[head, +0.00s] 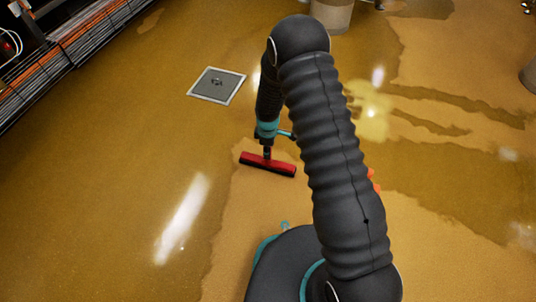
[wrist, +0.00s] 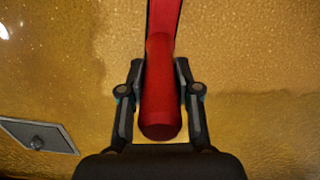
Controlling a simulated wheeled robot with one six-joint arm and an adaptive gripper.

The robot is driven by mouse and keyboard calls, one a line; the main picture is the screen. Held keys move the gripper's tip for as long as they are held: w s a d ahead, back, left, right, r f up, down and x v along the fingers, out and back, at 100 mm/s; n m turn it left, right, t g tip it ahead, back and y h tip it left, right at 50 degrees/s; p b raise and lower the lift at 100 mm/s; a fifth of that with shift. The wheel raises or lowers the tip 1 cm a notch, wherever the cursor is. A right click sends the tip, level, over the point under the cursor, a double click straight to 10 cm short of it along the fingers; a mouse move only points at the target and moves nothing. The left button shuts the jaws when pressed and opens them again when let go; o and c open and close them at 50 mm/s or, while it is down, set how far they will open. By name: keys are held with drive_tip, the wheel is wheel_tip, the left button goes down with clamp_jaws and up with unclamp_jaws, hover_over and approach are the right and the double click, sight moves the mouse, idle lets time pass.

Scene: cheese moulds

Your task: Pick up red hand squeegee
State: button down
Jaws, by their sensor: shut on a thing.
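The red hand squeegee (head: 267,164) shows in the head view as a red bar with a dark edge, below the end of my arm. In the wrist view its red handle (wrist: 161,95) runs up between the two fingers of my gripper (wrist: 160,88). The fingers are shut on the handle, one on each side. The gripper also shows in the head view (head: 266,148), small and partly hidden. The far end of the squeegee lies beyond the top edge of the wrist view. I cannot tell whether the squeegee touches the floor.
A square metal drain cover (head: 217,85) is set in the floor; it also shows in the wrist view (wrist: 38,136). The brown floor has wet, shiny patches. A rack of cables (head: 75,45) stands at the upper left. A pale bin (head: 333,14) is at the top. Floor around the squeegee is clear.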

drive_tip(key=s+d+r+p, duration=0.2)
drive_tip(key=s+d+r, duration=0.5)
drive_tip(key=d+r, duration=0.2)
wheel_tip(320, 180, up, 2)
drive_tip(key=shift+d, duration=0.25)
idle(0.4)
idle(0.3)
